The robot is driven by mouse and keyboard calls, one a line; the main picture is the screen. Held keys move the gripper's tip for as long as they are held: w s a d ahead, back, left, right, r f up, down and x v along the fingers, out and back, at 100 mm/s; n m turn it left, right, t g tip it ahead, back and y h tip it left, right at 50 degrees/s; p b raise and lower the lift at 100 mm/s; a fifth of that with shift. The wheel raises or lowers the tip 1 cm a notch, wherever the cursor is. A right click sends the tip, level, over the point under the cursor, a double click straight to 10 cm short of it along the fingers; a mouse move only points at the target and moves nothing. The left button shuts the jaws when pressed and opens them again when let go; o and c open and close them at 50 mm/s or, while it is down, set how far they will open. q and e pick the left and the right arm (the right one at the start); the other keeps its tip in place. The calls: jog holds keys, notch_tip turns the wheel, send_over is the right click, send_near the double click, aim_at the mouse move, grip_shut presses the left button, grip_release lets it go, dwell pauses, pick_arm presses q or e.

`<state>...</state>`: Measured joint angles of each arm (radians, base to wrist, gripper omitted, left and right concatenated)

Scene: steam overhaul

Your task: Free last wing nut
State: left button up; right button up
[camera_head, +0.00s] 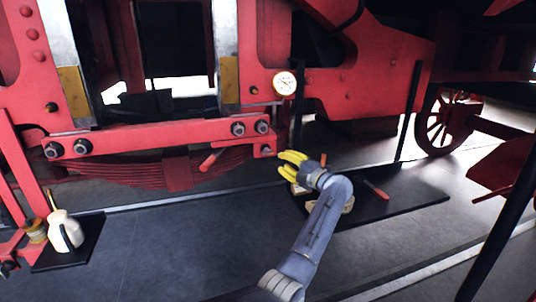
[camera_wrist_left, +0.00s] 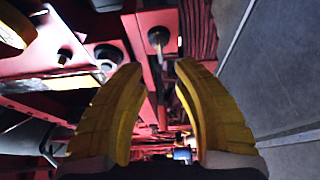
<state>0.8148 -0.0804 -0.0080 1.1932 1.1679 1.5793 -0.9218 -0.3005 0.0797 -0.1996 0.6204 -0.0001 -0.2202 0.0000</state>
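My left gripper (camera_head: 284,164) has yellow fingers and stands to the right of the low red crossbar (camera_head: 160,137) in the head view. In the left wrist view the gripper (camera_wrist_left: 159,67) is open, with a clear gap between its fingertips and nothing held. A dark round bolt end (camera_wrist_left: 158,38) with a thin shaft shows beyond the gap, apart from the fingers. Dark bolts or nuts (camera_head: 262,127) sit at both ends of the crossbar. I cannot make out wings on any of them. My right gripper is in neither view.
A black mat (camera_head: 415,193) with a red-handled tool (camera_head: 376,189) lies behind my arm. A cream can (camera_head: 64,232) stands on a small dark mat at the left. A round gauge (camera_head: 285,83) hangs above the gripper. The floor in front is clear.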

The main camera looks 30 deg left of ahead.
aim_at(268, 152)
pick_arm(q)
jog(key=x, duration=1)
jog(key=shift+d, duration=0.1)
grip_shut()
